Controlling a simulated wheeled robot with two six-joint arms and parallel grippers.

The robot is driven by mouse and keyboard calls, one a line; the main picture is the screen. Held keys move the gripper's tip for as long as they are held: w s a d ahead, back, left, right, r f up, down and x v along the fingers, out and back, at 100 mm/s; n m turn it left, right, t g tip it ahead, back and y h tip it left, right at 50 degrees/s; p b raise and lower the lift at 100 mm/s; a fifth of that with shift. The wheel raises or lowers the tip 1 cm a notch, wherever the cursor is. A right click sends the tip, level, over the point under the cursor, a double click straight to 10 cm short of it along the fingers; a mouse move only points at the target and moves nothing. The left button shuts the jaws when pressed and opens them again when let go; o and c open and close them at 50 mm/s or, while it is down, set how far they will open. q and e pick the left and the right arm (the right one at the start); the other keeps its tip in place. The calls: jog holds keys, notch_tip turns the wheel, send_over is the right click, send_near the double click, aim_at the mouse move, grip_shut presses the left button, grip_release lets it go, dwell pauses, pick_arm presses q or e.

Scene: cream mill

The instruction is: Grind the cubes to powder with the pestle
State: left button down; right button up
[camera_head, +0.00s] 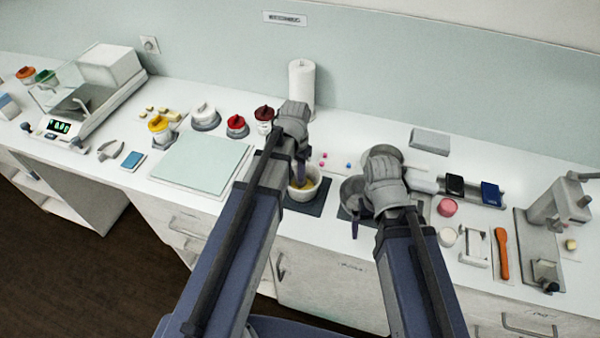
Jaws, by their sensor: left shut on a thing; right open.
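The white mortar (312,188) stands on a dark mat (314,208) near the counter's front edge, with some yellow material (303,184) visible inside. My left gripper (301,172) is over the mortar, pointing down, and is shut on what looks like the pestle. The pestle is mostly hidden by the gripper and arm. My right gripper (362,212) is open, to the right of the mortar by a grey metal bowl (351,186). I cannot tell whether separate cubes or powder lie in the mortar.
A paper roll (301,85) stands behind the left gripper. Small pink and blue pieces lie behind the mortar. A pale board (200,160) and a scale (85,100) are at left. An orange-handled tool (502,254) and a grey press (550,215) are at right.

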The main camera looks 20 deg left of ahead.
pick_arm(q)
jog(key=shift+s+a, duration=0.15)
jog(key=shift+a, duration=0.35)
jog(key=shift+s, duration=0.1)
jog(key=shift+s+d, duration=0.25)
jog(key=shift+s, duration=0.6)
jog(key=shift+s+d, duration=0.4)
jog(key=shift+d, duration=0.3)
jog(key=shift+w+d+f, duration=0.15)
jog(key=shift+w+d, duration=0.2)
jog(key=shift+d, duration=0.35)
jog(key=shift+w+d, duration=0.15)
jog(key=shift+w, duration=1)
